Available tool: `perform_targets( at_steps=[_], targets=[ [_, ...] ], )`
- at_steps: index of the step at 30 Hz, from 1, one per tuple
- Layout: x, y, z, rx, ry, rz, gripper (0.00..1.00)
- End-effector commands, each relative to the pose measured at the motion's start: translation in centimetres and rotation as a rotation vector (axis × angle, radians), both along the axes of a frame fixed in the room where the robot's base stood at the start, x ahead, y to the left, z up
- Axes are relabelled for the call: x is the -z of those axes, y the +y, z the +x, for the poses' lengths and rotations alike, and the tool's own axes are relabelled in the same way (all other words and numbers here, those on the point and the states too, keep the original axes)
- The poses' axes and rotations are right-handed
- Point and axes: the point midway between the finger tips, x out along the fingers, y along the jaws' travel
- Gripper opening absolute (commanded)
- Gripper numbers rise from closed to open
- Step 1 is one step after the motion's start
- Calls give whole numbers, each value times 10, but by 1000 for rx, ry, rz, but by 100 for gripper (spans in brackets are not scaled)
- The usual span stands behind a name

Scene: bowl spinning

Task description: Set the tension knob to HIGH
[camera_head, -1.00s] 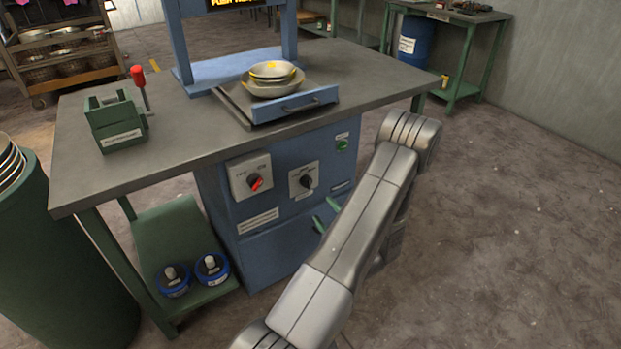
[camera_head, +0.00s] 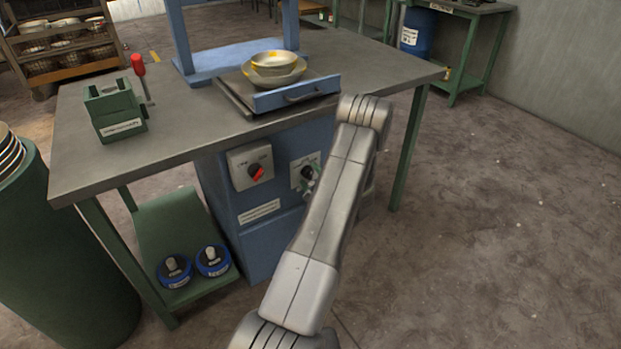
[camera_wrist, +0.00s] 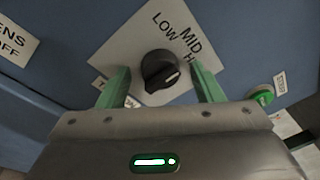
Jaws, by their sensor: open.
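The black tension knob (camera_wrist: 160,70) sits on a pale square plate (camera_wrist: 127,50) marked LOW, MID and a label starting with H, partly hidden by a finger. Its white mark is on its right side; I cannot tell exactly which label it points at. My gripper (camera_wrist: 158,75) is open, with one green finger on each side of the knob and gaps showing. In the head view the knob (camera_head: 306,172) is on the blue cabinet's front, partly covered by my gripper (camera_head: 311,175). I cannot tell whether either finger touches it.
A red-and-black knob (camera_head: 256,172) is on a plate to the left. A green button (camera_wrist: 263,95) is right of the fingers. Floor at right is clear.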

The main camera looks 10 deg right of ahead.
Motion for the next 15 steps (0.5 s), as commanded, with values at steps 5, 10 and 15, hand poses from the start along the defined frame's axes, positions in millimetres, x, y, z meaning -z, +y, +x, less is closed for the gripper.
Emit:
perform_targets(
  at_steps=[5, 10, 15],
  targets=[
    [0, 1, 3, 0, 0, 1, 60],
    [0, 0, 2, 0, 0, 1, 54],
    [0, 1, 2, 0, 0, 1, 21]
  ],
)
